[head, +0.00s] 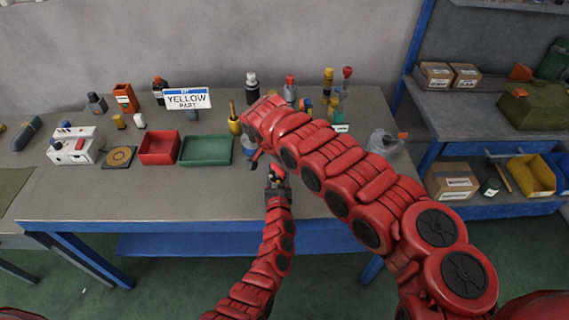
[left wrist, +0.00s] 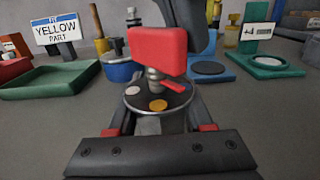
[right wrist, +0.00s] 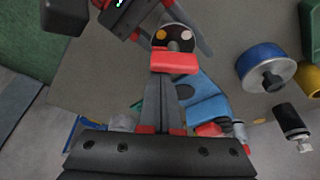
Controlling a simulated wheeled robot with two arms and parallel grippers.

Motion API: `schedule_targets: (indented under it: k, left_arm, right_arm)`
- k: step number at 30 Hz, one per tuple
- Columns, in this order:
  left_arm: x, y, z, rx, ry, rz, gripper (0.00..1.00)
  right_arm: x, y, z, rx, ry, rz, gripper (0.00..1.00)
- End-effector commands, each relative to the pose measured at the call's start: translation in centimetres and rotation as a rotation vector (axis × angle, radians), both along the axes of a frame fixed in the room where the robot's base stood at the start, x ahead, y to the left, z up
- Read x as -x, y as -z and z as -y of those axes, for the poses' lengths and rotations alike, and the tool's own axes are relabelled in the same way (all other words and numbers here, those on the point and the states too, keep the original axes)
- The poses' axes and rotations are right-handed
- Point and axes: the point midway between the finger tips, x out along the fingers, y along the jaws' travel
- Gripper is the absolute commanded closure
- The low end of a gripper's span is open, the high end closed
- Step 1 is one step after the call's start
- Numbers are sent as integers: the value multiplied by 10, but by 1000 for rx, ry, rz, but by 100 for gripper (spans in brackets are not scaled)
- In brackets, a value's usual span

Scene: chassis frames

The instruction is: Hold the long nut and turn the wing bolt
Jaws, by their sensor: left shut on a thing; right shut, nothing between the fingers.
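A grey nut body (left wrist: 160,123) stands between the fingers of my left gripper (left wrist: 158,115), which is shut on it. On top is a dark round disc with a pale rim (left wrist: 140,102), a yellow dot and a white dot. A short metal stud, which looks like the wing bolt (left wrist: 155,82), rises from the disc's middle. My right gripper (right wrist: 174,63) is shut and empty, its red tips just above the stud. I cannot tell if they touch it. The disc shows in the right wrist view (right wrist: 174,38).
Behind stand a blue round tin (right wrist: 261,66), a green tray (head: 206,151), a red tray (head: 159,148) and several bottles. A yellow part sign (head: 187,98) is at the back. The grey table's (head: 130,195) front left is clear. Shelves with boxes (head: 453,183) are on the right.

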Motion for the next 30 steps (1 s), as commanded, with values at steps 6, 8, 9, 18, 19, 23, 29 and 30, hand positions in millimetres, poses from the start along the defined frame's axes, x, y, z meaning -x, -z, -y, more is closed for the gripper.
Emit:
schedule_targets:
  k: [6, 8, 9, 18, 19, 23, 29, 30]
  left_arm:
    - [0, 0, 0, 0, 0, 0, 100]
    - [0, 0, 0, 0, 0, 0, 100]
    - [0, 0, 0, 0, 0, 0, 100]
    - [0, 0, 0, 0, 0, 0, 100]
    - [0, 0, 0, 0, 0, 0, 100]
    - [0, 0, 0, 0, 0, 0, 100]
    - [0, 0, 0, 0, 0, 0, 100]
    - [0, 0, 0, 0, 1, 0, 100]
  right_arm:
    - [1, 0, -1, 0, 40, 0, 100]
    - [1, 0, -1, -1, 47, 0, 100]
    - [1, 0, -2, -1, 53, 0, 100]
    - [2, 1, -1, 0, 96, -1, 100]
    - [2, 1, -1, -1, 100, -1, 100]
    - [3, 1, -1, 0, 114, -1, 100]
    - [4, 1, -2, 0, 122, -2, 100]
    - [5, 1, -2, 0, 123, -2, 100]
